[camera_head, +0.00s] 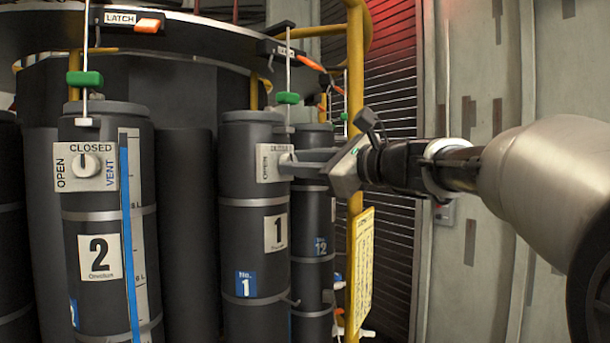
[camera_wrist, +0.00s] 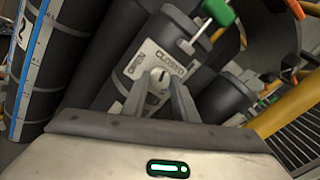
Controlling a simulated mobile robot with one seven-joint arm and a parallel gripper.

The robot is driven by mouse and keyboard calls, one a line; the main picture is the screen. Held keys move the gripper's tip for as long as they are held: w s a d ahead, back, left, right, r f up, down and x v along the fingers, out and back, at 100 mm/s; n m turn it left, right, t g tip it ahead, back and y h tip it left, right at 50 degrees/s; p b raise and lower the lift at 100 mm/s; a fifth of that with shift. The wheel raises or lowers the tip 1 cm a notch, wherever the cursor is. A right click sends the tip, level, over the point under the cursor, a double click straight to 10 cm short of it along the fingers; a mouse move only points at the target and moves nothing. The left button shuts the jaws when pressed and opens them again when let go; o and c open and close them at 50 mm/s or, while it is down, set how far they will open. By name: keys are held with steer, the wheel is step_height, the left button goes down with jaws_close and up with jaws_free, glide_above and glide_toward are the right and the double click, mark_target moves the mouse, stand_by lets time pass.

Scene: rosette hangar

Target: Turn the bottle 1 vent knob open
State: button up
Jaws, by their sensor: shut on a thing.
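Bottle 1 (camera_head: 238,225) is a dark upright cylinder with a "1" label in the middle of the head view. Its pale vent plate (camera_head: 268,176) sits near the top; in the wrist view the plate (camera_wrist: 146,62) reads OPEN and CLOSED. My gripper (camera_head: 287,163) reaches in from the right. In the wrist view my gripper (camera_wrist: 160,85) has its two fingers on either side of the round vent knob (camera_wrist: 159,76), shut on it. The knob's pointer direction is hard to tell. In the head view the fingers mostly hide the knob.
Bottle 2 (camera_head: 81,210) stands at left, its own vent knob (camera_head: 87,165) in plain sight. Bottle 12 (camera_head: 313,225) is close behind bottle 1. A yellow post (camera_head: 355,80) rises just behind my gripper. Green-handled rods (camera_head: 288,98) hang above the bottles.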

steer(key=shift+f+n+b, duration=0.1)
steer(key=shift+n+b, duration=5.2)
steer(key=shift+n, duration=1.8)
steer(key=o, duration=1.1)
steer(key=shift+c, duration=0.2)
steer(key=shift+d, duration=0.15)
steer(key=b+v, duration=0.1)
steer(key=v, duration=1.6)
steer(key=shift+s, duration=0.15)
